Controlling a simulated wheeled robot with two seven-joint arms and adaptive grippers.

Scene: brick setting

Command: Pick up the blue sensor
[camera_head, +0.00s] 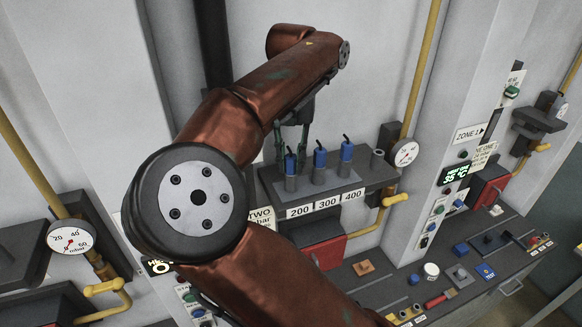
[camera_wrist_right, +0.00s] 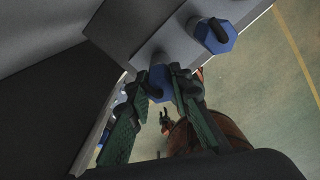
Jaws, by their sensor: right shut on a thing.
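Several blue sensors stand on a dark shelf (camera_head: 338,187): one in the grey socket above label 200 (camera_head: 290,163), one above 300 (camera_head: 320,158) and one above 400 (camera_head: 346,151). My right gripper (camera_head: 291,148) comes down from above onto the sensor at 200. In the wrist view its green fingers (camera_wrist_right: 162,86) are closed around this blue sensor (camera_wrist_right: 158,81), which still appears upright over its socket. A neighbouring blue sensor (camera_wrist_right: 215,37) stands apart from the fingers. A small dark two-pronged shape low in the wrist view may be my left gripper (camera_wrist_right: 165,119); its opening is unclear.
A red box (camera_head: 325,252) is below the shelf. The bench at lower right holds several small parts.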

